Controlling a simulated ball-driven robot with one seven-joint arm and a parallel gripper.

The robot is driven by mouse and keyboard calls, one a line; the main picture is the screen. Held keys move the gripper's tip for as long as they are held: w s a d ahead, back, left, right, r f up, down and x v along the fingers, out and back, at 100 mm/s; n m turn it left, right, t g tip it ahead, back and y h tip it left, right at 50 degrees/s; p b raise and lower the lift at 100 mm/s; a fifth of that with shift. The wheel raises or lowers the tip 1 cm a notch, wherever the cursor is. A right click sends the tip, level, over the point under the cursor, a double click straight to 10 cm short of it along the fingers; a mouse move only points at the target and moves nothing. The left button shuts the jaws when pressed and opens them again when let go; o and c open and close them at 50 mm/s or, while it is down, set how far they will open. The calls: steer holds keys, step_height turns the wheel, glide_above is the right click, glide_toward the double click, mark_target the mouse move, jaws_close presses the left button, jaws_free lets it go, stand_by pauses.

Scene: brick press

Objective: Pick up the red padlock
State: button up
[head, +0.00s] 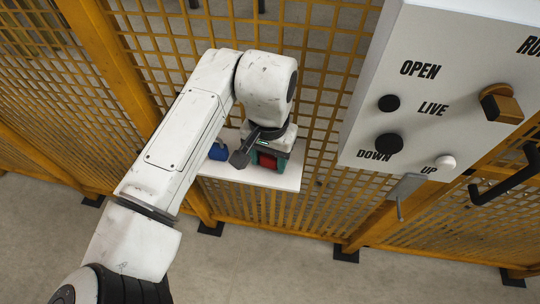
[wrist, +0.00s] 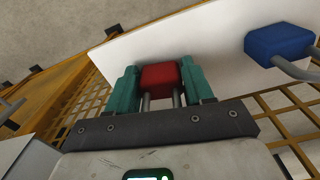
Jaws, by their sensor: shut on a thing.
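The red padlock (wrist: 160,76) sits between the two teal fingers of my gripper (wrist: 159,84) in the wrist view, with its grey shackle pointing toward the palm. The fingers are shut on its body from both sides. In the head view the red padlock (head: 266,160) shows partly below my wrist, between the teal fingers of my gripper (head: 267,161). It is over the white shelf; I cannot tell whether it touches the shelf.
A blue padlock (head: 218,151) lies on the white shelf (head: 240,177) to the left; it also shows in the wrist view (wrist: 280,42). A yellow mesh fence (head: 330,60) stands behind the shelf. A control box (head: 440,90) with knobs hangs at right.

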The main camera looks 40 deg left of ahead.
steer(key=c, duration=0.7)
steer(key=shift+c, duration=0.2)
steer(key=shift+r, duration=0.1)
steer(key=shift+r, duration=0.6)
steer(key=s+d+r+b, duration=0.1)
steer(key=s+d+r, duration=0.6)
steer(key=s+r, duration=0.4)
steer(key=shift+s+d+r, duration=0.2)
steer(key=shift+s+r, duration=0.15)
steer(key=shift+s, duration=0.1)
